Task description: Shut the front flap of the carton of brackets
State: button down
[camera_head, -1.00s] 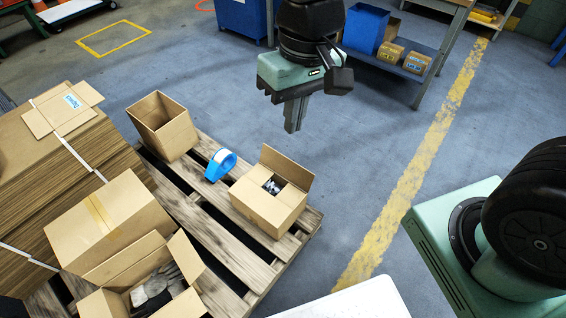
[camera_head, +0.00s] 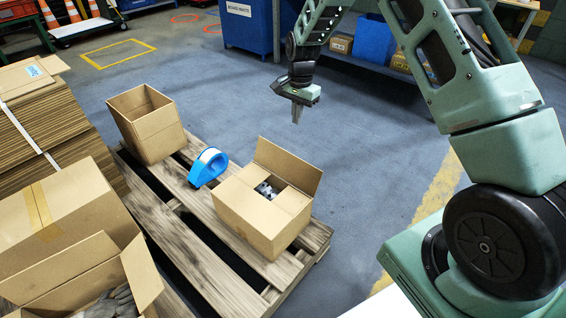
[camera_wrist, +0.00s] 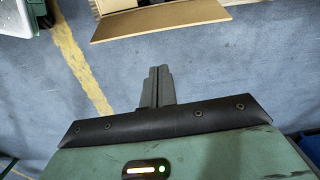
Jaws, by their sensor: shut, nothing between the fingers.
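The carton of brackets (camera_head: 246,220) stands on the pallet in the head view, with grey metal parts (camera_head: 267,190) showing through its partly open top. One flap (camera_head: 288,166) stands up and leans outward on the far side, facing my gripper. In the wrist view this flap (camera_wrist: 165,24) is a broad tan panel at the top. My gripper (camera_head: 296,118) is shut and empty, pointing down beyond the carton and apart from the flap. Its fingers (camera_wrist: 157,88) also show shut in the wrist view, below the flap with floor between them.
A blue tape dispenser (camera_head: 208,166) and an open empty carton (camera_head: 147,124) stand on the pallet (camera_head: 180,222) to the left. A taped carton (camera_head: 58,215) and an open carton with gloves (camera_head: 110,300) are nearer. The floor around my gripper is clear; a blue-shelved bench stands behind.

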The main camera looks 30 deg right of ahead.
notch_tip(320, 180, down, 3)
jog(key=w+d, duration=0.1)
jog(key=d, duration=0.1)
jog(key=b, duration=0.8)
send_over(285, 165)
jog(key=w+d, duration=0.2)
jog(key=d, duration=0.1)
notch_tip(285, 165, down, 9)
jog(key=shift+s+r+m, duration=0.15)
jog(key=shift+r+m, duration=0.05)
jog(key=shift+m, duration=0.2)
jog(key=shift+a+r+p, duration=0.1)
jog(key=shift+p, duration=0.25)
